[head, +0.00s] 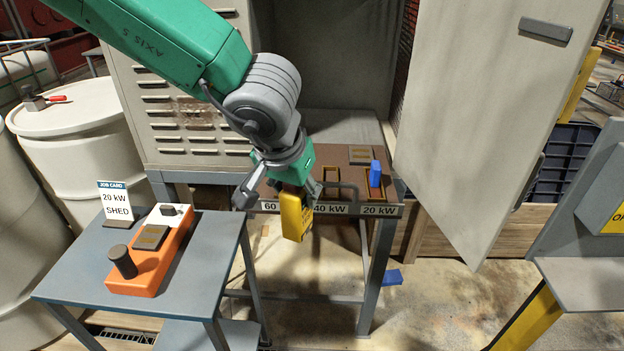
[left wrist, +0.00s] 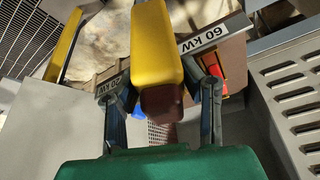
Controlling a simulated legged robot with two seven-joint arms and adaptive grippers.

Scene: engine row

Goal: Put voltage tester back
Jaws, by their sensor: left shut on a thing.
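The voltage tester appears to be the yellow block with a dark red-brown end (head: 294,216). My left gripper (head: 283,190) is shut on it and holds it tilted in front of the shelf's label strip. In the left wrist view the yellow body (left wrist: 155,45) fills the middle, its brown end toward my gripper's palm. The brown shelf (head: 300,180) in the open cabinet carries labels 60, 40 kW and 20 kW. My arm hides part of the shelf's left side. My right gripper is out of view.
A blue block (head: 375,173) stands at the 20 kW place; another blue piece (head: 393,277) lies on the floor. The cabinet door (head: 490,120) hangs open at right. An orange device (head: 150,262) and a 20 kW SHED job card (head: 116,202) sit on the left table (head: 75,265).

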